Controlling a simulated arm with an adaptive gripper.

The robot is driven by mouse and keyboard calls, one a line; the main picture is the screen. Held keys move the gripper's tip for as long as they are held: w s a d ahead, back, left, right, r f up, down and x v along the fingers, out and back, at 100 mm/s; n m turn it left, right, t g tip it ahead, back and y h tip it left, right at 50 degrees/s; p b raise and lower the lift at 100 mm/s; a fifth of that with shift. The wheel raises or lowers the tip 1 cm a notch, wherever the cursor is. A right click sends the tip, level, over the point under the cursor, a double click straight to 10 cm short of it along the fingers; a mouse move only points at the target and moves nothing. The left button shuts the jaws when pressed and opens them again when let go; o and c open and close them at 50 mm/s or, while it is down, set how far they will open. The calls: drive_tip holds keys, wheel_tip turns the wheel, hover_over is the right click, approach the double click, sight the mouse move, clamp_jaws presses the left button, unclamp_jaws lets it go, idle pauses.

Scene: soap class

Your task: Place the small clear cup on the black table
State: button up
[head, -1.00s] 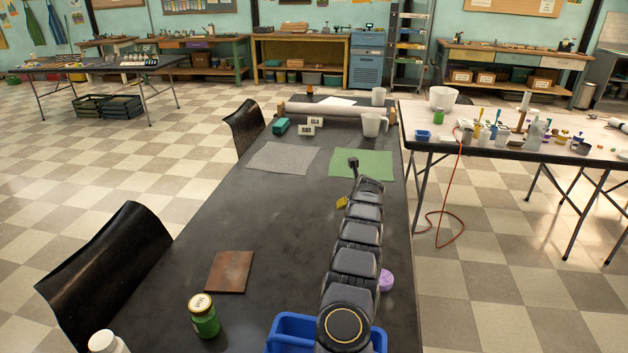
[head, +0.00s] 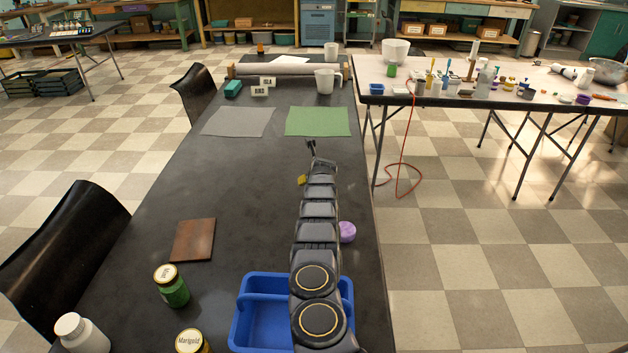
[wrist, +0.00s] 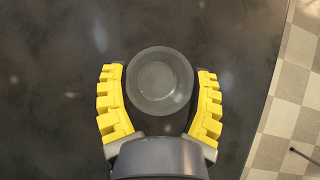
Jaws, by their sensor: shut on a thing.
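A small clear cup (wrist: 159,82) shows in the wrist view from above, as a round, see-through rim and base. My gripper (wrist: 160,88) has its yellow fingers on either side of it and is shut on the cup. The dark top of the black table (head: 235,180) lies beneath; it also fills most of the wrist view (wrist: 45,100). In the head view only a bit of my gripper's yellow finger (head: 302,180) shows beside my arm, and the cup is hidden. I cannot tell how far the cup is above the table.
A blue divided tray (head: 243,318) stands under my arm. A purple round thing (head: 347,232) sits near the right edge. A brown tile (head: 193,240), green jar (head: 171,287) and white bottle (head: 80,333) stand left. Grey (head: 238,122) and green (head: 318,121) sheets lie farther back. The middle-left is clear.

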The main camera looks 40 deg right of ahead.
drive_tip(key=o, duration=1.1)
drive_tip(key=shift+f, duration=0.1)
